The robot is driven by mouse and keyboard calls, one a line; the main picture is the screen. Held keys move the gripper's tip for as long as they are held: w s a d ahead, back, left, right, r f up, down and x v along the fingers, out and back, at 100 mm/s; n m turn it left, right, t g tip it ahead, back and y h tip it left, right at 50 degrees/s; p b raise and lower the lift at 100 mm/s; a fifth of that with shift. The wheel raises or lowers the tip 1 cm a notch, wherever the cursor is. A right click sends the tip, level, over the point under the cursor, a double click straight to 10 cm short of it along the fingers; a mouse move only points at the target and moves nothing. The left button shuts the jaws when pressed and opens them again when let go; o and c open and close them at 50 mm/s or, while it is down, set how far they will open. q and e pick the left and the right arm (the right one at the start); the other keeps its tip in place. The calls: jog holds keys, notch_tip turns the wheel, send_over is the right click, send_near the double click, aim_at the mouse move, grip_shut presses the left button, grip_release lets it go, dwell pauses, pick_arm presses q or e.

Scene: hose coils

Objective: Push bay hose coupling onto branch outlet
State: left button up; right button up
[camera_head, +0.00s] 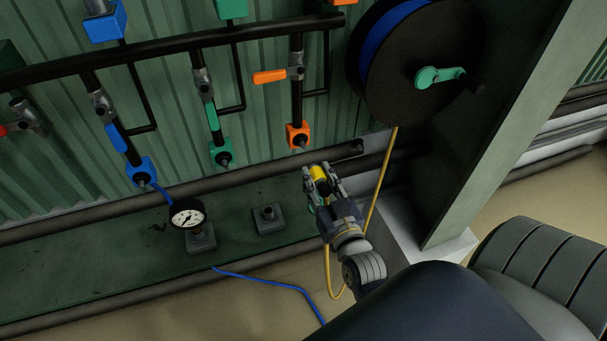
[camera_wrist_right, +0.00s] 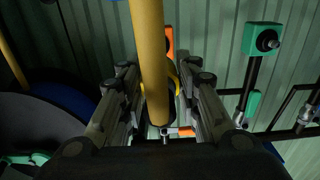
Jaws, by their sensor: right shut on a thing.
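My right gripper (camera_head: 317,170) is shut on the yellow hose coupling (camera_head: 318,177). The yellow hose (camera_head: 379,185) comes down from the reel and loops under my wrist. In the right wrist view the yellow hose (camera_wrist_right: 149,55) runs between the two fingers (camera_wrist_right: 160,100). The orange branch outlet (camera_head: 298,135) is up and slightly left of the coupling, with a visible gap in the head view. The blue outlet (camera_head: 141,172) and green outlet (camera_head: 222,153) are further left. In the wrist view the hose partly hides the orange block (camera_wrist_right: 168,42). My left gripper is out of view.
A hose reel (camera_head: 427,75) with a teal crank hangs at the upper right, beside a green post (camera_head: 500,110). A pressure gauge (camera_head: 187,214) stands at the left near a blue hose (camera_head: 265,279). Dark pipes run along the wall. A short stub (camera_head: 268,215) stands on the ledge.

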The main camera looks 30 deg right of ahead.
jog(key=shift+s+d, duration=0.15)
jog(key=shift+d, duration=0.05)
jog(key=shift+r+p, duration=0.15)
jog(key=shift+p, duration=0.35)
jog(key=shift+w, duration=0.3)
jog(key=shift+w+d, duration=0.15)
jog(key=shift+w, duration=0.45)
jog(key=shift+x, duration=2.2)
pick_arm(q)
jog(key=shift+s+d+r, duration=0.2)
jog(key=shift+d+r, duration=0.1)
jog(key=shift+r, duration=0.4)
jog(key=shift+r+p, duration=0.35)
jog(key=shift+p, duration=0.2)
pick_arm(e)
jog(key=shift+w, duration=0.3)
